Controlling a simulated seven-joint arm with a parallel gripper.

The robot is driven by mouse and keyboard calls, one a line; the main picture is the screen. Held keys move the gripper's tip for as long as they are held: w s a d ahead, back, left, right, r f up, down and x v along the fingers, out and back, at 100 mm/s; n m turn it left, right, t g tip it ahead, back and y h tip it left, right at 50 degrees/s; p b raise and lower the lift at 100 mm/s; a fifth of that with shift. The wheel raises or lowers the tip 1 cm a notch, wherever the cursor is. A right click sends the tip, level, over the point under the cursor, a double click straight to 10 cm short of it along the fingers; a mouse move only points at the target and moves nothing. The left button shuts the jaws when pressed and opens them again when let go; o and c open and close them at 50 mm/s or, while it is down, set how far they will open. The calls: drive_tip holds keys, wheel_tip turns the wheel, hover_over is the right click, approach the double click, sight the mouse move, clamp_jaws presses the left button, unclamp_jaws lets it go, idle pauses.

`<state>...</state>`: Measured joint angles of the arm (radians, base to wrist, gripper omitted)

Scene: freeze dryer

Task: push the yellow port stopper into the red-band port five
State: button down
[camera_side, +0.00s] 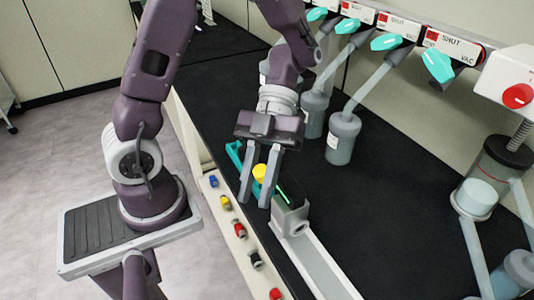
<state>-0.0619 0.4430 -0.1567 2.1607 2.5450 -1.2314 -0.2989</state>
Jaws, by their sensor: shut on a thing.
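My gripper (258,190) points down over the black bench, near its front edge. Several valves with teal handles and red-marked SHUT labels (455,42) line the back wall. I cannot tell which port is the red-band port five.
A grey block (290,220) with a round opening stands just right of the fingers, with a pale rail (325,268) beyond. A teal piece (235,155) lies to the left. Small coloured parts (238,229) line the front ledge.

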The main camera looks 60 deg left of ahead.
drive_tip(key=w+d+f+m+t+y, duration=0.1)
drive_tip(key=w+d+f+m+t, duration=0.25)
drive_tip(key=w+m+t, duration=0.2)
drive_tip(key=w+d+f+m+t+y, duration=0.1)
drive_tip(key=w+d+f+m+t, duration=0.25)
drive_tip(key=w+t, duration=0.2)
drive_tip(key=w+r+t, duration=0.4)
drive_tip(key=w+r, duration=0.3)
drive_tip(key=w, duration=0.3)
drive_tip(key=w+a+r+n+t, duration=0.1)
drive_tip(key=w+r+t, duration=0.3)
drive_tip(key=w+r, duration=0.4)
drive_tip(key=shift+w+t, duration=0.3)
drive_tip(key=shift+w, duration=0.6)
drive_tip(key=shift+s+r, duration=0.1)
drive_tip(key=shift+w+r, duration=1.25)
drive_tip(key=shift+w, duration=0.1)
idle(0.7)
